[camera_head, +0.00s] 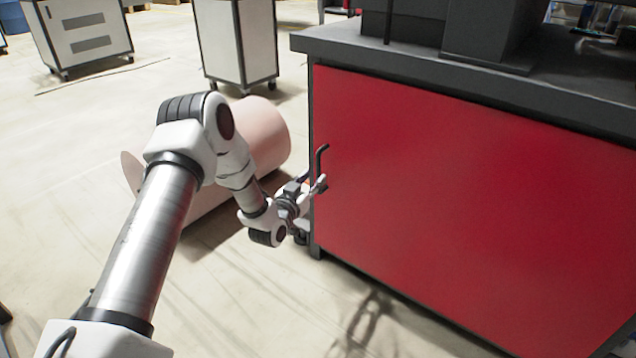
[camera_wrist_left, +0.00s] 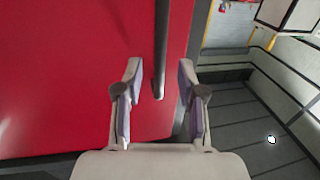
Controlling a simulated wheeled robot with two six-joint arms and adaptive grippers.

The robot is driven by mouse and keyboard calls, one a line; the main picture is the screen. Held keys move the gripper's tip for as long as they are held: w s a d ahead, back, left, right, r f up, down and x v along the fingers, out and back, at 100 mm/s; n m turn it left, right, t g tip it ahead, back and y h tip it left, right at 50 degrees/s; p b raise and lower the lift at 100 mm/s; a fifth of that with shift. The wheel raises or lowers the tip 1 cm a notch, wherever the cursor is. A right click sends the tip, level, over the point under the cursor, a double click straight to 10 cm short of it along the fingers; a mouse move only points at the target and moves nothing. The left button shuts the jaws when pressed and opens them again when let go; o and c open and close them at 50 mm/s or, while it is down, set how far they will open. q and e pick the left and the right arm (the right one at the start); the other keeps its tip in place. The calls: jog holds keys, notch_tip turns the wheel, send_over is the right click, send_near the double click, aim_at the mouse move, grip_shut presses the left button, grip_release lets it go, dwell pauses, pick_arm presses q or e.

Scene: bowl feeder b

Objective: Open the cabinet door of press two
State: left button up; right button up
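The red cabinet door (camera_head: 460,200) of the press fills the right of the head view and looks shut. It also fills the left of the left wrist view (camera_wrist_left: 70,70). A dark upright bar handle (camera_head: 320,160) stands at the door's left edge. My left gripper (camera_head: 318,186) is at the handle's lower part. In the left wrist view, the open fingers of my left gripper (camera_wrist_left: 160,82) stand on either side of the handle (camera_wrist_left: 160,50), with gaps on both sides. Whether the handle's end lies fully between the pads is hard to tell. My right gripper is not in view.
The dark press top (camera_head: 480,75) overhangs the door. A pale pink roll (camera_head: 262,135) lies on the floor behind my left arm. White wheeled cabinets (camera_head: 235,40) stand further back. The floor in front of the door (camera_head: 290,310) is clear.

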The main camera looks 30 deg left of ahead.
aim_at(317, 174)
pick_arm(q)
jog(key=w, duration=0.2)
jog(key=w+b, duration=0.1)
jog(key=shift+a+f, duration=0.15)
jog(key=shift+f, duration=0.1)
jog(key=shift+w+r, duration=0.15)
jog(key=shift+w, duration=0.35)
jog(key=shift+c, duration=0.2)
grip_shut()
jog(key=shift+s, duration=0.1)
